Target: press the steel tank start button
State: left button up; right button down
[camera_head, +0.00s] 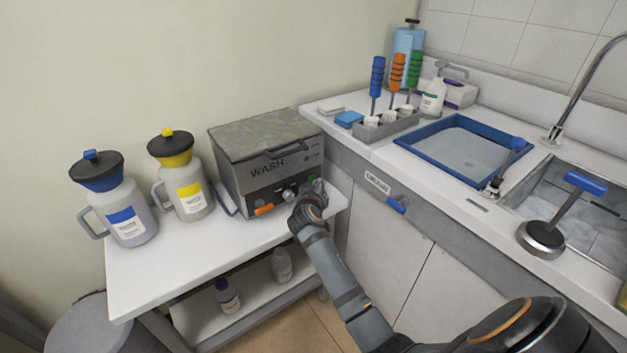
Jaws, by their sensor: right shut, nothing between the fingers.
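The steel tank (262,160), a grey box with a lid and the word WASH, stands on the white side table against the wall. Its front panel has knobs, an orange part (264,209) at the lower left and a small green spot (311,180) at the right. My right gripper (314,187) is shut and empty, right at the right side of this panel. It hides part of the controls, and I cannot tell whether its tips touch the start button. My left gripper is not in view.
A blue-capped jug (128,218) and a yellow-capped jug (190,190) stand left of the tank. The counter (353,150) at the right holds a brush rack (388,128), a blue-rimmed tray (410,143) and a sink. My right arm passes in front of the cabinet.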

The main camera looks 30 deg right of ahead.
jog(key=shift+w, duration=0.5)
dwell(0.3)
dwell(0.4)
jog(key=shift+s+p, duration=0.3)
jog(key=shift+s, duration=0.65)
jog(key=shift+s+r, duration=0.1)
jog(key=shift+s, duration=0.2)
jog(key=s+p, duration=0.2)
jog(key=s, duration=0.2)
jog(key=shift+s+d, duration=0.2)
